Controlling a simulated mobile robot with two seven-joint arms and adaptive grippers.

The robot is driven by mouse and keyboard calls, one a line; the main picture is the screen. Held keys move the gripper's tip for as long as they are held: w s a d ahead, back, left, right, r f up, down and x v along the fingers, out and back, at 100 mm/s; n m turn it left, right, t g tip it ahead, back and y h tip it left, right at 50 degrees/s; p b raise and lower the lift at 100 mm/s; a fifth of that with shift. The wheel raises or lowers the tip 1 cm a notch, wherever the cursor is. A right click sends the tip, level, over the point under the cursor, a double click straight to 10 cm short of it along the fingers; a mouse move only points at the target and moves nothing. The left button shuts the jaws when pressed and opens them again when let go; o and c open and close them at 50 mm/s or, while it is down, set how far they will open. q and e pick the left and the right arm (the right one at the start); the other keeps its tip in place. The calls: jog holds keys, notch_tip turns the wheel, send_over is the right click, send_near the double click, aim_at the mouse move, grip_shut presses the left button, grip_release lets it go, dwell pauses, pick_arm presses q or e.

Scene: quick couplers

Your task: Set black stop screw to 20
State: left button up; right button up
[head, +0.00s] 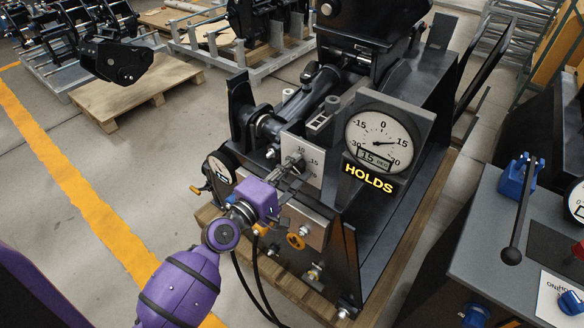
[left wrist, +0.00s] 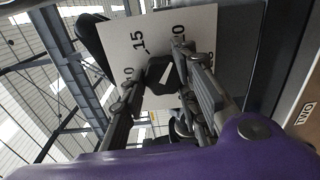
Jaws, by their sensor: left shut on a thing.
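The black stop screw (left wrist: 160,76) sits in the middle of a pale scale plate (left wrist: 110,34) with printed numbers, 15 among them. A white mark on the screw points to the upper right, roughly toward a number ending in 0, partly covered by a finger. In the head view the same plate (head: 287,146) is on the front of the machine, and the screw is mostly hidden by my fingers. My left gripper (head: 294,168) has its fingers on both sides of the screw and is shut on it; it also shows in the left wrist view (left wrist: 160,88). My right gripper is out of view.
A round gauge (head: 380,128) beside the plate has a display reading 15, with a lit HOLDS sign (head: 368,178) below. A smaller gauge (head: 217,168) and black hoses (head: 262,285) are close to my left arm. A lever console (head: 470,235) stands at the right.

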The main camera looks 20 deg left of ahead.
pick_arm(q)
jog(key=shift+w+d+r, duration=0.1)
jog(key=shift+r, duration=0.35)
jog(key=o, duration=0.9)
jog(key=shift+o, duration=0.7)
jog(key=shift+f, duration=0.25)
jog(key=v, duration=1.2)
jog(key=shift+r, duration=0.1)
